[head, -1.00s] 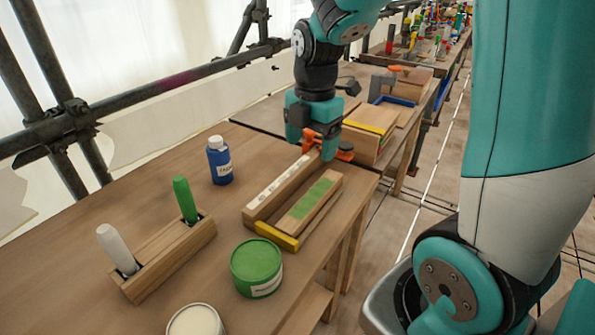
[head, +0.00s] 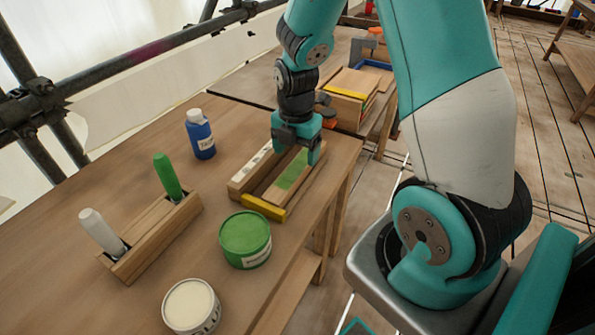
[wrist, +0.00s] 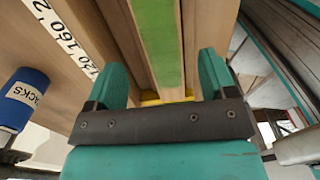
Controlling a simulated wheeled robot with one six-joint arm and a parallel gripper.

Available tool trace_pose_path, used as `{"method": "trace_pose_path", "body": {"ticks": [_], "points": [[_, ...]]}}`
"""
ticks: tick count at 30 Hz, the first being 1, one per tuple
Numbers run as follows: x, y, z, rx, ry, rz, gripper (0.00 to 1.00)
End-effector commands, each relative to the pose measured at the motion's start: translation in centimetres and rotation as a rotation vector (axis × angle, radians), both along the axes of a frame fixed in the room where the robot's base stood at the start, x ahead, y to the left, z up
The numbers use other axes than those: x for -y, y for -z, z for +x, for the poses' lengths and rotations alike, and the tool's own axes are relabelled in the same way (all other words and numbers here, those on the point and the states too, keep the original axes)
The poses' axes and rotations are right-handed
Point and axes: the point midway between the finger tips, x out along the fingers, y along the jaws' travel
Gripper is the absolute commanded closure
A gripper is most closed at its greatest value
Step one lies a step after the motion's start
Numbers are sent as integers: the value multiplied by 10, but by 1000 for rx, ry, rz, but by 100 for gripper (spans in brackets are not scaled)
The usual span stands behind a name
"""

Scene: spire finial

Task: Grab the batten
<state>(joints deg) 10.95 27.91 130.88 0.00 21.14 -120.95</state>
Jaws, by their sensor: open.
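The batten (head: 287,180) is a pale wooden strip with a green band along its top. It lies in a wooden tray with a yellow end piece (head: 263,208). In the wrist view the batten (wrist: 155,35) runs lengthwise between my fingers. My gripper (head: 296,150) is open above the batten's far part, pointing down, one finger on each side. In the wrist view my gripper (wrist: 161,80) shows a gap between each finger and the green-banded strip. The fingertips' depth beside the batten is hard to tell.
A rail with printed numbers (wrist: 65,40) runs along the left of the batten. A blue bottle (head: 200,135) stands to the left. A green tin (head: 245,240), a white tin (head: 191,306) and a wooden holder (head: 150,240) with two markers stand nearer. The table's right edge is close.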

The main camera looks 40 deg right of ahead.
Motion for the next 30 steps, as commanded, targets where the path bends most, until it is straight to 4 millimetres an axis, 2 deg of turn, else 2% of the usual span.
{"method": "trace_pose_path", "body": {"ticks": [7,11,17,24,25,30], "points": [[2,38,-3,-6,1,1,22],[2,45,-2,-2,1,0,22],[2,45,-2,-1,1,1,22],[2,45,-2,-1,1,1,78],[2,45,-2,-1,1,1,81],[2,45,-2,-1,1,0,81]]}}
